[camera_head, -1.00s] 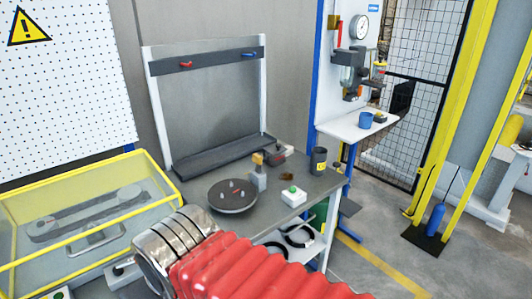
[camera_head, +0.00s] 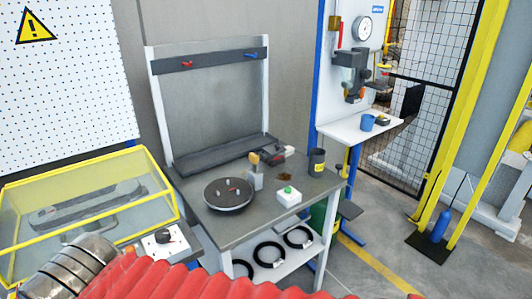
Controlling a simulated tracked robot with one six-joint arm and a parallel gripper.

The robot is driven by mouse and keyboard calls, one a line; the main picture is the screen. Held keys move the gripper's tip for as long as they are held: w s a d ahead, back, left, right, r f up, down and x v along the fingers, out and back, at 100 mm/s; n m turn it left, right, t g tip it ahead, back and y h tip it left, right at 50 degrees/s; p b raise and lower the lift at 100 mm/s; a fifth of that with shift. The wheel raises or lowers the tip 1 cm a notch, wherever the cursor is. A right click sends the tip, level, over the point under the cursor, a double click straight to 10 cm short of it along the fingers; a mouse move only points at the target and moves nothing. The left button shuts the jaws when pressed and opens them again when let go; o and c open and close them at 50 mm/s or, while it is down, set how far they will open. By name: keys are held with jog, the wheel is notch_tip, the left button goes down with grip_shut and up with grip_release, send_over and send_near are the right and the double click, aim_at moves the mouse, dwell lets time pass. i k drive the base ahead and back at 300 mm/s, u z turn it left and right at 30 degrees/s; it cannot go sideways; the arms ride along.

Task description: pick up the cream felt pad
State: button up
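I cannot make out a cream felt pad in this view. A grey workbench (camera_head: 237,229) stands in the middle, with a round dark turntable (camera_head: 228,194) on its top. Right of the turntable stands a small grey holder (camera_head: 256,179) with a tan-topped item in it. A small brown item (camera_head: 285,177) lies farther right, too small to tell what it is. My arm's red ribbed sleeve and metal section cross the bottom left. My gripper's fingers are not in view.
A white box with a green button (camera_head: 289,195) and a dark cup (camera_head: 317,162) stand on the bench's right side. Black rings (camera_head: 269,254) lie on the lower shelf. A yellow-framed clear guard (camera_head: 88,196) is at left. The bench's front left top is clear.

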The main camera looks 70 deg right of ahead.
aim_at(290, 151)
jog(key=u, duration=1.45)
jog(key=k, duration=2.05)
jog(key=z, duration=1.15)
